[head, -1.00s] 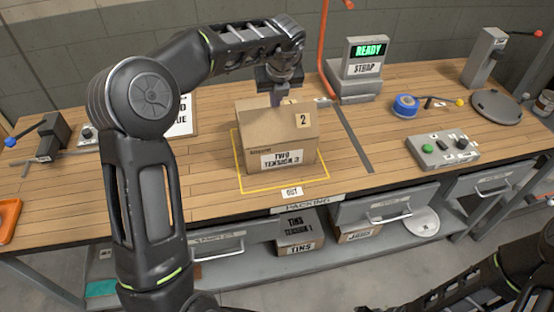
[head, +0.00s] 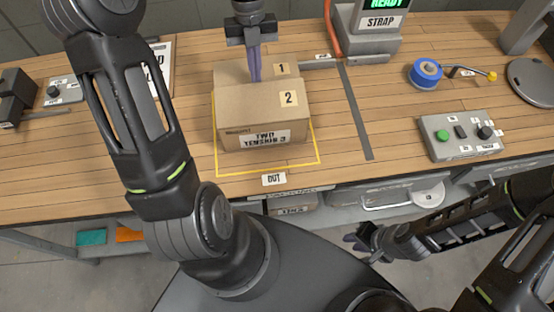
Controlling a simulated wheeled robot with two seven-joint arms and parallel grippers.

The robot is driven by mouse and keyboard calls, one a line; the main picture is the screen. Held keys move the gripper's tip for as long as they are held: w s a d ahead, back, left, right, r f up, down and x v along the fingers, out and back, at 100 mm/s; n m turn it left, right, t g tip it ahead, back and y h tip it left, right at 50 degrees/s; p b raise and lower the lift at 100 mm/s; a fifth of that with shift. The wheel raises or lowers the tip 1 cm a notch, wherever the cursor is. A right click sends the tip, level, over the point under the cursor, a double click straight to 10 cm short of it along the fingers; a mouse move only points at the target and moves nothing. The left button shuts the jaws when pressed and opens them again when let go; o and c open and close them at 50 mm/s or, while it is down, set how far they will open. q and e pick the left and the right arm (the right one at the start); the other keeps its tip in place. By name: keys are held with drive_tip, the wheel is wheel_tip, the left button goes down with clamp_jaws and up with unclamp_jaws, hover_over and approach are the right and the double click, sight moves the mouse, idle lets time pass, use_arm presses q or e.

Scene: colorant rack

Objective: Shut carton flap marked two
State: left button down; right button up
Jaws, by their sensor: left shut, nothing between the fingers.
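The brown carton (head: 232,138) stands on the bench inside a yellow outline, its front reading "TWO TENSION 3". The flap marked two (head: 262,100) is the front part of its top; I cannot tell whether it lies fully flat. The flap marked 1 (head: 232,72) lies behind it. My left gripper (head: 255,79) points down, shut and empty, its purple fingertips at the seam between the two flaps. Contact is not clear. My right gripper (head: 356,240) is low, in front of the bench, away from the carton; its jaw opening is unclear.
A strap machine (head: 370,45) with a green READY display stands behind right. A blue tape roll (head: 425,72) and a button box (head: 462,138) are on the right. A sign (head: 160,60) stands behind my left arm.

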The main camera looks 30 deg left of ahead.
idle(0.6)
use_arm(q)
drive_tip(key=shift+r, duration=0.8)
